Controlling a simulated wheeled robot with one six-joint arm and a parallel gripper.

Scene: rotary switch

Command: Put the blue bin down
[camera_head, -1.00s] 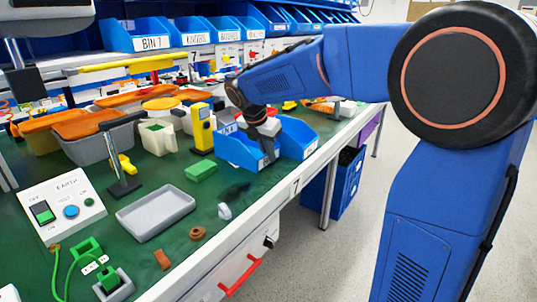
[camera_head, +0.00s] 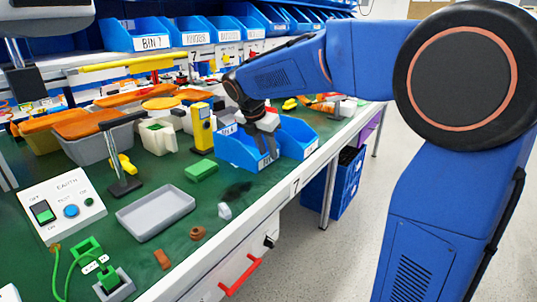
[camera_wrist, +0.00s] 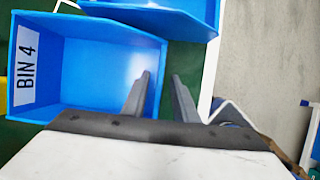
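The blue bin (camera_head: 236,152) labelled BIN 4 stands upright on the green bench top near the front edge. The wrist view shows its label and open inside (camera_wrist: 85,75). My gripper (camera_head: 266,143) is above the bin's right side. In the wrist view its two fingers (camera_wrist: 161,85) are apart, with the bin's side wall between them. A gap shows between the fingers and the wall, so the gripper looks open. The bin's underside is hidden.
A second blue bin (camera_head: 296,140) stands close to the right. A yellow device (camera_head: 201,128) and a green block (camera_head: 200,170) are to the left. A grey tray (camera_head: 156,213) lies farther left. The bench's front edge (camera_head: 300,186) runs close by.

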